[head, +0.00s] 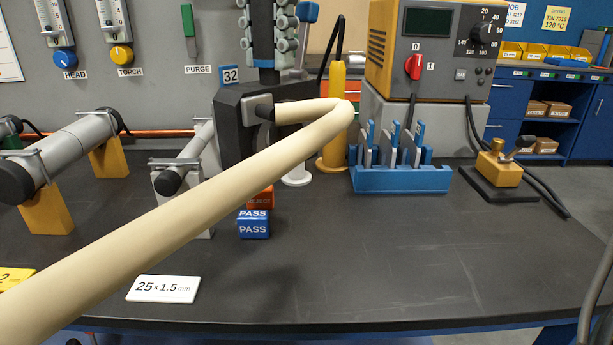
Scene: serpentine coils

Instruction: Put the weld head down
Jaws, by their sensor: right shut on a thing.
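I cannot pick out the weld head with certainty in the head view. A brass-coloured block (500,170) with a dark handle sits on a black plate at the right. No gripper fingers show clearly, so neither what my right gripper holds nor my left gripper can be seen.
A blue rack (400,180) of grey plates stands below the yellow-grey control box (432,50). PASS and REJECT blocks (254,228) and a size card (163,289) lie near the tube. Grey cylinders on stands (45,213) fill the left. The front-right tabletop (420,260) is clear.

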